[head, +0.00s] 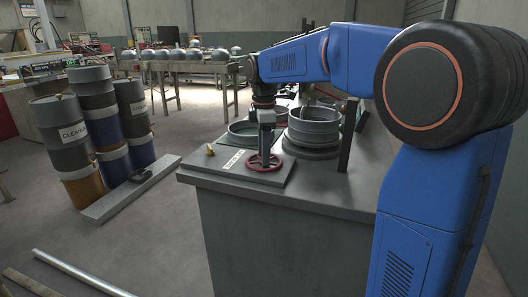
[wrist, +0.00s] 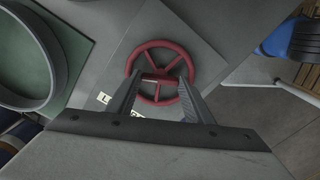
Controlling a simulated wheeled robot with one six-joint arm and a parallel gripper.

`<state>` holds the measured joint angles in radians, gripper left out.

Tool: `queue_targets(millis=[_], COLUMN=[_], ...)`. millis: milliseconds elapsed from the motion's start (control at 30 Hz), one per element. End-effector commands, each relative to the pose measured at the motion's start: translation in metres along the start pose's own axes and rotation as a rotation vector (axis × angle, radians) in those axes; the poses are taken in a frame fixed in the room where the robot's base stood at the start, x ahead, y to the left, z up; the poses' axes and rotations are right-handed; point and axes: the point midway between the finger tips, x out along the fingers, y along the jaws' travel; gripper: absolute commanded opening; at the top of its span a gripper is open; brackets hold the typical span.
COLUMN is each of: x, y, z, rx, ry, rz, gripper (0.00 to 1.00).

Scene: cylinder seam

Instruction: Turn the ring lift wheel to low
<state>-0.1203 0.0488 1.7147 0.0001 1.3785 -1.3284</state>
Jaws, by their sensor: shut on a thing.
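The red ring lift wheel (head: 253,167) lies flat on a grey plate near the front corner of the grey bench. It has a round rim and several spokes, and it also shows in the wrist view (wrist: 164,43). My gripper (head: 264,152) points down over the middle of the wheel. In the wrist view its two fingers (wrist: 161,80) reach inside the rim and are shut on the wheel about its hub and spokes. A white label (head: 233,160) with dark letters lies left of the wheel; in the wrist view my fingers partly hide it.
A ring-shaped grey cylinder (head: 314,128) stands behind the wheel, with a dark upright post (head: 349,133) beside it. A small brass piece (head: 210,150) sits at the plate's left. Stacked drums (head: 74,133) stand on the floor further left.

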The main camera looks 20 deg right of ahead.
Motion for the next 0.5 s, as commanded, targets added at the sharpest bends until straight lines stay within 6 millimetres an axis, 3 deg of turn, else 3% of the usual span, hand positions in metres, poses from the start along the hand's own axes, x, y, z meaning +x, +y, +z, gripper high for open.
queue_targets(millis=[267, 300, 367, 500], x=[-0.0014, -0.0014, -0.0014, -0.0008], y=[0.0009, 0.0009, 0.0008, 0.0005], z=[0.0, 0.0, 0.0, 0.0], rx=[0.0, 0.001, 0.001, 0.001], ry=[0.001, 0.001, 0.001, 0.0], rz=[0.004, 0.004, 0.004, 0.003], gripper=[0.24, 0.49, 0.64, 0.66])
